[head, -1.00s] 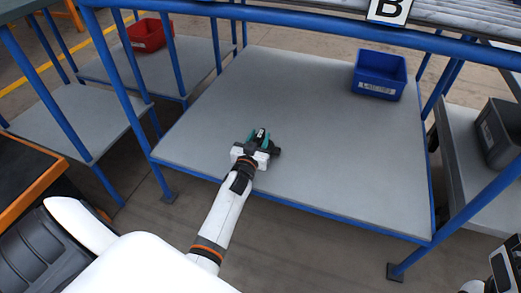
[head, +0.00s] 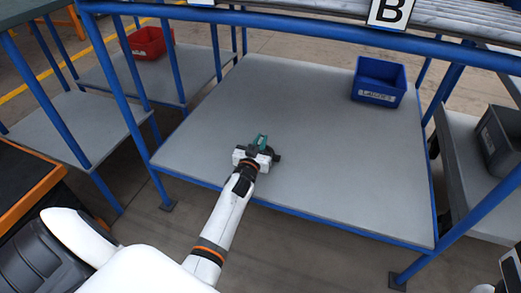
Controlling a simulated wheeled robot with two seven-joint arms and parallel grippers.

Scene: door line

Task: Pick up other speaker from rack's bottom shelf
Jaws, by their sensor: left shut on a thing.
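The rack's bottom shelf (head: 320,165) is a wide grey board in a blue frame. My left gripper (head: 259,145) is over the front left part of this shelf. It is shut on a small dark and teal-green thing (head: 262,140), which I take to be the speaker. The gripper hides most of it, and I cannot tell whether it touches the shelf. My right gripper does not show; only a bit of white and dark arm shows at the lower right edge.
A blue labelled bin (head: 379,82) stands at the back right of the shelf. A red bin (head: 148,42) is on the rack to the left, and a dark grey bin (head: 501,138) is at the right. Blue posts and an upper rail (head: 300,22) frame the shelf. Its middle is clear.

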